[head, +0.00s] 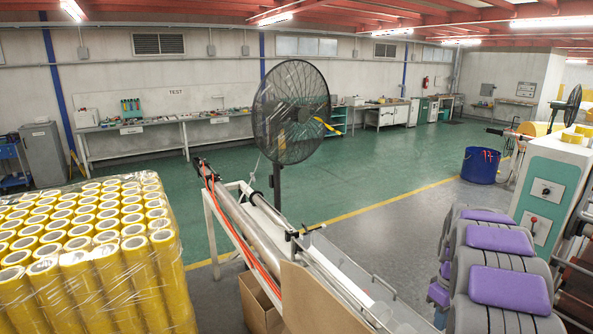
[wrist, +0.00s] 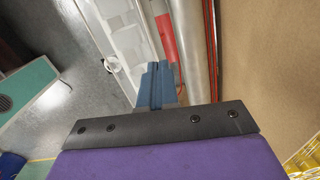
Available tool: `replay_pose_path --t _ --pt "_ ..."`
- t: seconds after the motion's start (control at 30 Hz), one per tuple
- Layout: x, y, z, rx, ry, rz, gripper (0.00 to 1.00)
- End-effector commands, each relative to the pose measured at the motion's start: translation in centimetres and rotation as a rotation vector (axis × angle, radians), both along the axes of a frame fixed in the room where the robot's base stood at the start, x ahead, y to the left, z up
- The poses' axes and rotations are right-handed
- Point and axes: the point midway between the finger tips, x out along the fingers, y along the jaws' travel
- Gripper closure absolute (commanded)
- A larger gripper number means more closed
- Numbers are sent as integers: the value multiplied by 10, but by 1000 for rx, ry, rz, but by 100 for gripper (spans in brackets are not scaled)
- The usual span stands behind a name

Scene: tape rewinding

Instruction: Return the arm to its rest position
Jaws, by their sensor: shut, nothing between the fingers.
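My gripper (wrist: 156,72) shows in the wrist view as two blue fingers lying side by side, closed together with nothing between them. Behind them are a black plate with bolts and a purple cover, which are mine. The fingers point at the conveyor-like machine frame, with a metal roller (wrist: 197,50) just right of them and a white trough (wrist: 115,45) to their left. I cannot tell whether they touch anything. In the head view I cannot make out the gripper's fingers.
In the head view, wrapped yellow tape rolls (head: 85,255) stand at the left. The roller frame (head: 245,225) and a black fan (head: 291,112) are in the middle. A blue bin (head: 480,166) and a white-and-green machine (head: 548,190) stand at the right. The green floor (head: 385,150) behind is clear.

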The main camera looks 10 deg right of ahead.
Motion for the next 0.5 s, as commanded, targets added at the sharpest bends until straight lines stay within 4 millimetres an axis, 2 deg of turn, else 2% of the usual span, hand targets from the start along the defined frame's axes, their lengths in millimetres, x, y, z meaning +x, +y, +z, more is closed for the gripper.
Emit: replay_pose_path --t 0.03,0.27,0.5 --pt "-3 20 1 0 2 -6 100" --pt "-34 98 8 4 28 -64 100" --pt "-87 184 7 -3 48 -118 100"
